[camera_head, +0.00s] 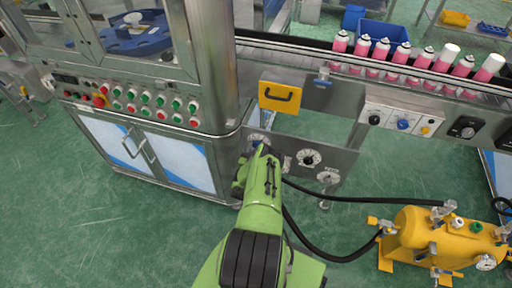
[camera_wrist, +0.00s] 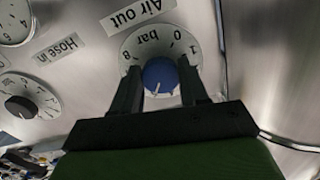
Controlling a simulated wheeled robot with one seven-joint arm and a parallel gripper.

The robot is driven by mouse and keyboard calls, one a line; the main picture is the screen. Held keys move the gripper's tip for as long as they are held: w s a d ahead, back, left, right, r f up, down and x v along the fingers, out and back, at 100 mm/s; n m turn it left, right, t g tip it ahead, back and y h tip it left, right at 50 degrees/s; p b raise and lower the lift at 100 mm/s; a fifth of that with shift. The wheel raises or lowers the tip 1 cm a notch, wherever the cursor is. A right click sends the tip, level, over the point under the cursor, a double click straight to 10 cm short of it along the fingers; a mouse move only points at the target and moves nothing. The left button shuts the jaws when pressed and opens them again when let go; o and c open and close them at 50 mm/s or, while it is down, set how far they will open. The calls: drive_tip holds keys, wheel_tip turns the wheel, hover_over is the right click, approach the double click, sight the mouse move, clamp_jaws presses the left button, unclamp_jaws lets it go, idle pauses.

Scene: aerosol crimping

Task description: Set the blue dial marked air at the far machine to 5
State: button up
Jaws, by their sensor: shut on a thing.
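The blue dial (camera_wrist: 160,74) sits on a round white scale (camera_wrist: 186,42) on a metal panel, under a label reading "Air out" (camera_wrist: 137,14). The wrist view shows the lettering upside down; "bar", 0, 1 and 8 are readable, and the other numbers are hidden by my gripper. White marks show on the dial's lower face, but I cannot tell which number it points to. My gripper (camera_wrist: 161,92) has one finger on each side of the blue dial and is shut on it. In the head view, my gripper (camera_head: 258,150) is at the panel, with the blue dial (camera_head: 257,140) partly showing beyond it.
A black dial (camera_head: 309,158) and another white-faced dial (camera_head: 328,177) are right of my gripper. Another blue knob (camera_head: 403,124) is on the conveyor's side panel, below pink cans (camera_head: 380,50). A yellow tank (camera_head: 435,238) with black hoses stands at lower right. A steel cabinet (camera_head: 150,150) is left.

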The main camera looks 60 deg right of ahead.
drive_tip(key=shift+n, duration=0.3)
drive_tip(key=o, duration=1.1)
drive_tip(key=shift+c, duration=0.2)
drive_tip(key=shift+f, duration=0.1)
